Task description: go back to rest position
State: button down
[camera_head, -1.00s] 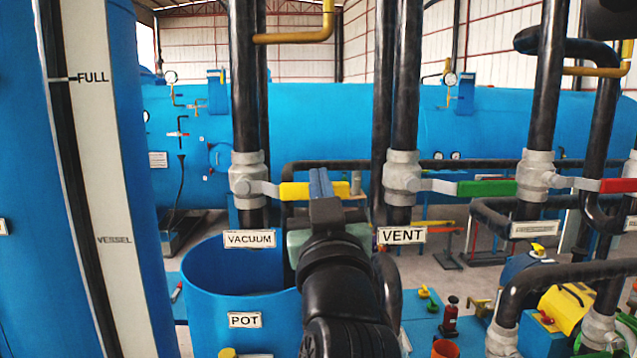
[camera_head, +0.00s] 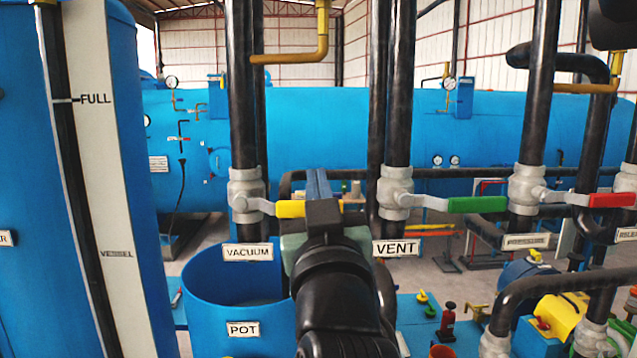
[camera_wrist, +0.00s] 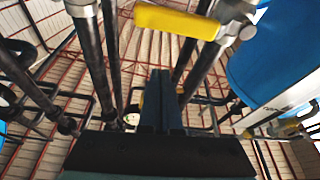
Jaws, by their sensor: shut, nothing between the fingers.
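My gripper (camera_head: 318,182) points forward in the middle of the head view, in front of the vacuum valve's yellow handle (camera_head: 294,209). Its fingers are together and empty, and they also show upright in the middle of the wrist view (camera_wrist: 162,90). The fingers and wrist hide part of the yellow handle. In the wrist view the yellow handle (camera_wrist: 176,21) is at the top, apart from the fingertips. The VACUUM label (camera_head: 248,252) hangs below its valve, and the VENT label (camera_head: 396,247) is to the right of my gripper.
Black vertical pipes (camera_head: 398,100) stand on both sides of my gripper. A green handle (camera_head: 477,205) and a red handle (camera_head: 611,200) are to the right. The blue pot (camera_head: 207,310) is at lower left, beside the tall blue vessel (camera_head: 22,150). A large blue tank (camera_head: 310,125) lies behind.

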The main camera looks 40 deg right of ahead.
jog(key=b+v, duration=0.2)
jog(key=v, duration=0.5)
jog(key=s+a+r+n+t+y, duration=0.2)
jog(key=a+r+t+y, duration=0.2)
jog(key=a, duration=0.7)
jog(key=s+a+r+n+t+y, duration=0.2)
jog(key=a+r+t+y, duration=0.2)
jog(key=a+r+y, duration=0.3)
jog(key=a, duration=0.5)
jog(key=shift+s+a+n+t, duration=0.2)
jog(key=shift+s+n+t, duration=0.1)
jog(key=shift+n+t, duration=0.1)
